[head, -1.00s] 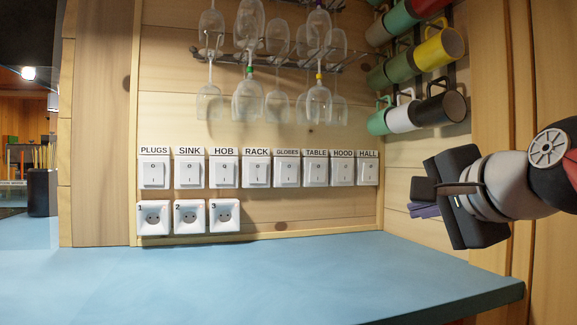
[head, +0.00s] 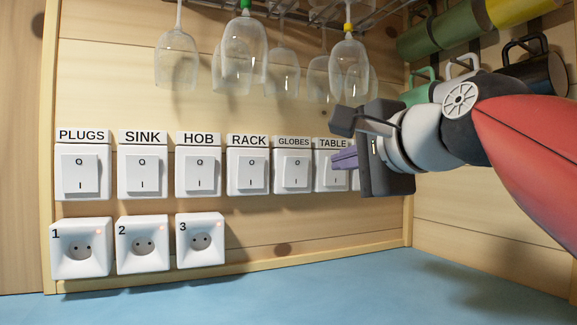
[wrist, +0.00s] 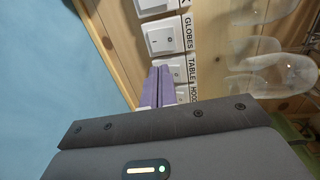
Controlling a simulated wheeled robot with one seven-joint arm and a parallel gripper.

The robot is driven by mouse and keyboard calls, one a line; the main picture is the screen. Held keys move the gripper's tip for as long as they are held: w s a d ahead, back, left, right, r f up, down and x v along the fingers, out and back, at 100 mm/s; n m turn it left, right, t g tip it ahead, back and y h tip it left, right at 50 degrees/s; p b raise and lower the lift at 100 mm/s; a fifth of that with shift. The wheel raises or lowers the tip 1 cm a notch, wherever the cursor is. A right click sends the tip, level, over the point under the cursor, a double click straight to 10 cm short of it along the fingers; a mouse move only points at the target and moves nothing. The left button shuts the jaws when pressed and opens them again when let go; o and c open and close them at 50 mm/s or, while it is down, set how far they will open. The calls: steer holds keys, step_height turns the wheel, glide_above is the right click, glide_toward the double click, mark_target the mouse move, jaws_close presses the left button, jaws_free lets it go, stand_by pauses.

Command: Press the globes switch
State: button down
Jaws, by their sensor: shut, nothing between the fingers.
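The globes switch (head: 292,171) is a white rocker switch on the wooden wall, under a label reading GLOBES, between the rack switch (head: 248,170) and the table switch (head: 329,172). It also shows in the wrist view (wrist: 166,38), above the fingertips. My gripper (head: 336,160) is shut, with its purple fingers together and empty. In the head view the fingertips lie to the right of the globes switch, over the table switch. In the wrist view the fingers (wrist: 160,72) overlap the table switch. Whether they touch anything is not clear. My gripper hides the switches further right.
Wine glasses (head: 240,58) hang from a rack above the switches. Mugs (head: 440,35) hang at the upper right. Three sockets (head: 143,244) sit below the switches at the left. A blue counter (head: 300,290) lies below and is clear.

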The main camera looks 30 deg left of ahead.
mark_target(295, 164)
steer(key=shift+s+r, duration=0.1)
steer(key=shift+r, duration=0.15)
steer(key=p+x, duration=0.1)
steer(key=x, duration=0.3)
steer(key=r+p+x, duration=0.1)
steer(key=x, duration=0.4)
steer(key=p+x, duration=0.1)
steer(key=x, duration=0.3)
steer(key=shift+w+a+r, duration=0.15)
steer(key=shift+w+a, duration=0.15)
steer(key=shift+a, duration=0.1)
